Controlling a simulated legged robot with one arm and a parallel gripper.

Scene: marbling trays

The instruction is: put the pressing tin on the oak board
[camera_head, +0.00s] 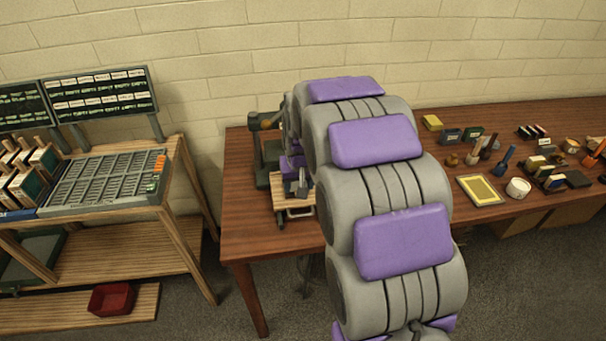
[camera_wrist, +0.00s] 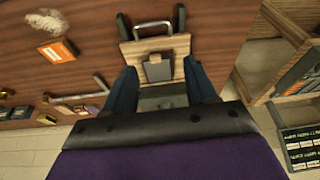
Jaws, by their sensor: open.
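A pale wooden board, which looks like the oak board (camera_wrist: 183,45), lies on the brown table in the wrist view. It also shows in the head view (camera_head: 294,213), left of my arm. A small dark grey block with a tan patch (camera_wrist: 158,70) sits on it; I cannot tell whether this is the pressing tin. A bent metal handle (camera_wrist: 152,24) shows at the board's far side. My gripper (camera_wrist: 160,82) is open, its two dark blue fingers apart, with the board and grey block beyond the fingertips. Nothing shows held between them. In the head view my arm hides part of the table.
A green press-like device (camera_head: 262,150) stands at the table's left end. Small boxes, a yellow framed tray (camera_head: 480,190) and a white cup (camera_head: 518,187) crowd the right side. A type rack (camera_head: 105,185) stands left, with a floor gap between.

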